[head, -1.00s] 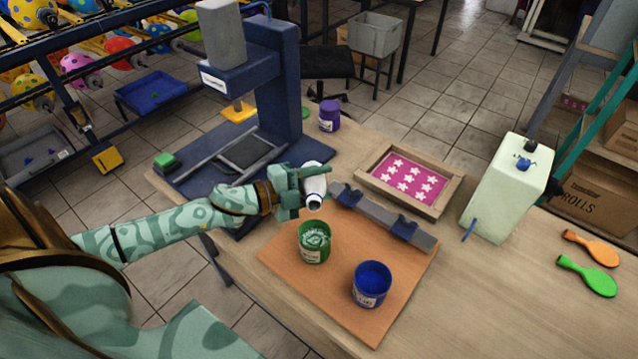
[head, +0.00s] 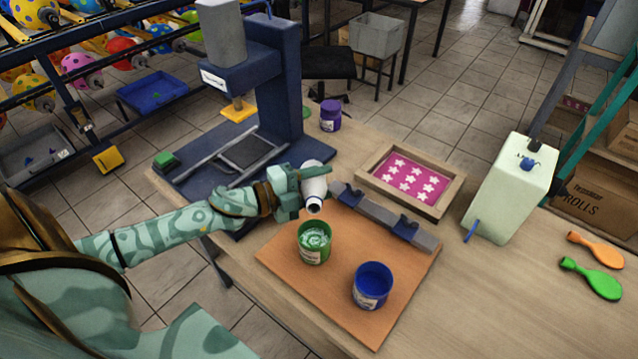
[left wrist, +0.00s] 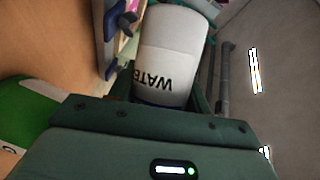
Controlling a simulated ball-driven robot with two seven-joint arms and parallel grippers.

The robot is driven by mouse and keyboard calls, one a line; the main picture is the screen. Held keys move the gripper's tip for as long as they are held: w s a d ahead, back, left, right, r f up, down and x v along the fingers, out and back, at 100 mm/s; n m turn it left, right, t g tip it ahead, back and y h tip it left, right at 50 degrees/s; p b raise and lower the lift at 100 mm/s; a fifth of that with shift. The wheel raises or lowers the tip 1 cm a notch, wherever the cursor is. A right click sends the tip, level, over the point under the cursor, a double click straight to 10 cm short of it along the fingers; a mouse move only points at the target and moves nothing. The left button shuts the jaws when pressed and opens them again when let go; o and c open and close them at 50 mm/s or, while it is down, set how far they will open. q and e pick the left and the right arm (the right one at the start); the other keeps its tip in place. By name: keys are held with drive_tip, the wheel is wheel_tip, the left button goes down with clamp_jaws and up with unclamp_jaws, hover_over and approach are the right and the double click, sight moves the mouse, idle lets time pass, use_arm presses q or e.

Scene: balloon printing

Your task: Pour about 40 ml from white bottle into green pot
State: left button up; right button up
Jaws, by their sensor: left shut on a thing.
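The white bottle (head: 315,187) is tilted with its dark-rimmed mouth down toward the front, above the back of the green pot. In the left wrist view the white bottle (left wrist: 170,55) shows a label reading "WATE", upside down. My left gripper (head: 298,190) is shut on the bottle and holds it above the board. The green pot (head: 313,250) stands upright on the orange-brown board (head: 300,290), with swirled green and white contents. No stream is clearly visible between mouth and pot. My right gripper is not in view.
A blue pot (head: 371,290) stands on the board to the right of the green pot. The blue press (head: 270,90), a framed star screen (head: 410,182) and a pale canister (head: 508,190) stand farther back.

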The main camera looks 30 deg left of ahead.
use_arm(q)
drive_tip(key=shift+f+m+b, duration=0.2)
drive_tip(key=shift+m+b, duration=0.2)
drive_tip(key=shift+b, duration=0.15)
idle(0.4)
drive_tip(key=shift+f+m+t+b, duration=0.2)
drive_tip(key=shift+m+t+b, duration=0.1)
drive_tip(key=shift+b, duration=0.3)
drive_tip(key=shift+r+p, duration=0.2)
drive_tip(key=shift+p, duration=0.1)
drive_tip(key=r+n+g+p, duration=0.1)
drive_tip(key=p, duration=0.3)
drive_tip(key=shift+r+n+p, duration=0.3)
drive_tip(key=shift+n+p, duration=0.05)
drive_tip(key=shift+n, duration=0.05)
drive_tip(key=shift+f, duration=0.35)
